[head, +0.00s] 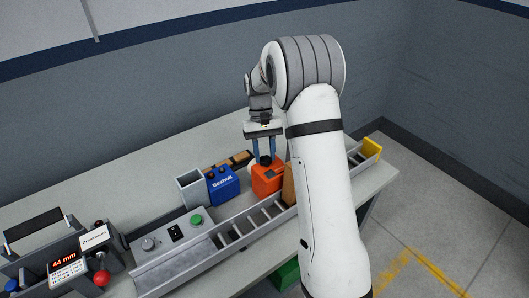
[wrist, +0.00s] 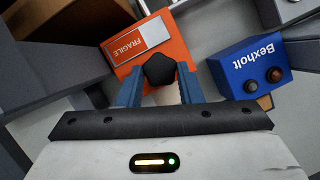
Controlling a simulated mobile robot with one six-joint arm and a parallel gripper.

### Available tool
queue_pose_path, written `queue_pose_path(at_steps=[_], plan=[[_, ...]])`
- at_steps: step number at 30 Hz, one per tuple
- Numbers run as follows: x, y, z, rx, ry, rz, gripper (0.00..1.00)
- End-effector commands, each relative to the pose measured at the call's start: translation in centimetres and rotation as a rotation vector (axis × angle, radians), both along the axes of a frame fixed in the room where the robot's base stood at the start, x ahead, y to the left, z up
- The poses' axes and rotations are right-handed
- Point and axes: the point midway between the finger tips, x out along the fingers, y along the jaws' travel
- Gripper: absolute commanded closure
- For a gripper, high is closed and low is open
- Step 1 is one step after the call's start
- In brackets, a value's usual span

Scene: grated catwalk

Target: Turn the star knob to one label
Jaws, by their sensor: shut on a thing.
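The star knob (wrist: 158,70) is black with rounded lobes. In the wrist view it sits between my two blue fingers, over the edge of the orange box (wrist: 140,45), which has a FRAGILE label. In the head view the knob (head: 265,160) is a small dark shape between the fingertips, at the orange box (head: 267,182). My gripper (head: 264,156) points down and is shut on the knob; it also shows in the wrist view (wrist: 158,82). I cannot make out any setting labels around the knob, nor how it is mounted.
A blue Bexholt box (head: 223,184) with two knobs stands left of the orange box, beside a grey open bin (head: 191,189). A grey slotted rail (head: 176,269) runs along the table front. A control panel (head: 168,239) and a 44 mm display (head: 65,261) stand at left.

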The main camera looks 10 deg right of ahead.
Motion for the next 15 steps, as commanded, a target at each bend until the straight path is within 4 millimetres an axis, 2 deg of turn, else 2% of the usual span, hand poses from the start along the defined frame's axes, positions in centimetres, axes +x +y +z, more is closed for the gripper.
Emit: queue_pose_path(at_steps=[11, 12, 15], plan=[[0.07, -0.01, 0.07, 0.000, -0.003, -0.003, 0.90], [0.07, -0.01, 0.07, 0.000, -0.003, -0.003, 0.65], [0.05, 0.00, 0.05, 0.000, -0.002, -0.003, 0.57]])
